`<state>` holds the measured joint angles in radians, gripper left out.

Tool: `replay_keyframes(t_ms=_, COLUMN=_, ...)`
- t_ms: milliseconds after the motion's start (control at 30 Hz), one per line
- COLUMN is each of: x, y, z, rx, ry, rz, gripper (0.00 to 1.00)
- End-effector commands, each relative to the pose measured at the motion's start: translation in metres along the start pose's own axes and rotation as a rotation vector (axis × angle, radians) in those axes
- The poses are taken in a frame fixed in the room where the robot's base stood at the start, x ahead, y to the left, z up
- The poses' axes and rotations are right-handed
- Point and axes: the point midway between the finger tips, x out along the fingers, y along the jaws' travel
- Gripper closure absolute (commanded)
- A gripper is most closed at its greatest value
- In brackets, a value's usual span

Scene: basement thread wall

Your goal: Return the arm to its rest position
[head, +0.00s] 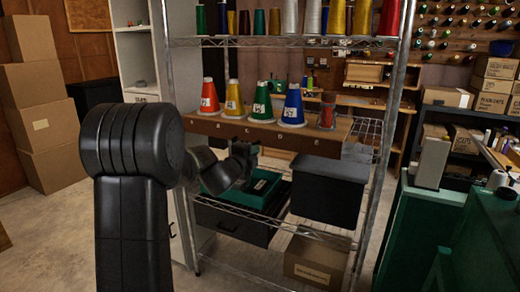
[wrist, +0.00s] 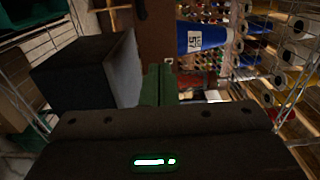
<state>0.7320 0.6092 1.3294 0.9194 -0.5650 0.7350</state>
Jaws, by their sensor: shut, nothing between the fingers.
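My arm reaches from the left of the head view toward the wire shelf rack. My gripper (head: 247,150) is in front of the wooden board, just below the green cone. In the wrist view its green fingers (wrist: 158,85) are together, with nothing between them. The black wrist hides part of what lies behind it.
Red (head: 209,97), yellow (head: 234,100), green (head: 262,103) and blue (head: 293,106) cones stand on the wooden board (head: 330,140).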

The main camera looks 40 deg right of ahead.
Motion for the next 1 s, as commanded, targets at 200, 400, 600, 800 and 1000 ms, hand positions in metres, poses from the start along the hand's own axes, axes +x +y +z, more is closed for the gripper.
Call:
replay_keyframes(t_ms=200, x=-0.030, y=0.001, z=0.000, rx=-0.001, ry=0.000, rz=0.001, gripper=1.00)
replay_keyframes(t_ms=400, x=-0.038, y=0.001, z=0.000, rx=0.000, ry=0.001, rz=0.002, gripper=1.00)
replay_keyframes(t_ms=600, x=-0.037, y=0.001, z=0.000, rx=0.000, ry=0.001, rz=0.001, gripper=1.00)
replay_keyframes(t_ms=800, x=-0.031, y=0.000, z=0.000, rx=0.000, ry=0.001, rz=0.000, gripper=1.00)
replay_keyframes(t_ms=1000, x=-0.001, y=0.001, z=-0.001, rx=0.000, ry=0.003, rz=0.001, gripper=1.00)
